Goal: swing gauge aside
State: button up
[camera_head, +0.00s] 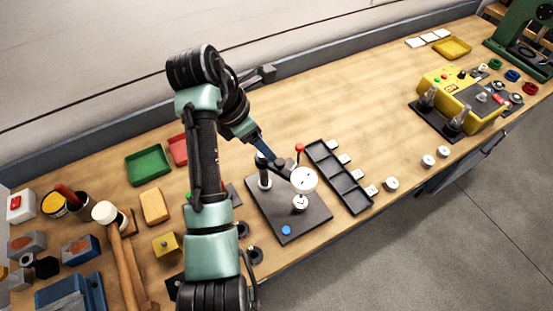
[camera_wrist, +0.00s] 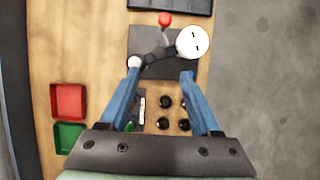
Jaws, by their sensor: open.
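The gauge has a round white dial (camera_head: 304,180) on a dark swing arm, carried by a post (camera_head: 264,180) on a dark base plate (camera_head: 301,226). The dial also shows in the wrist view (camera_wrist: 193,42). A lever with a red ball (camera_head: 299,147) stands beside it, also in the wrist view (camera_wrist: 165,18). A small pale round part (camera_head: 300,203) sits on the plate below the dial. My gripper (camera_wrist: 160,70) is open, its blue fingers spread near the gauge arm and post. I cannot tell whether a finger touches them. My arm hides part of the bench.
A dark compartmented tray (camera_head: 340,180) lies right of the plate, with small white tags. A blue button (camera_head: 286,230) is on the plate's near corner. Green (camera_head: 148,165) and red (camera_head: 178,150) trays, a mallet (camera_head: 108,215) and blocks crowd the left.

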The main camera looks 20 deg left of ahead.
aim_at(279, 162)
jog(key=p+x, duration=0.1)
jog(key=x, duration=0.8)
jog(key=shift+w+f+p, duration=0.1)
jog(key=shift+f+p, duration=0.05)
jog(key=shift+p, duration=0.15)
jog(key=shift+c, duration=0.2)
grip_shut()
dwell(0.7)
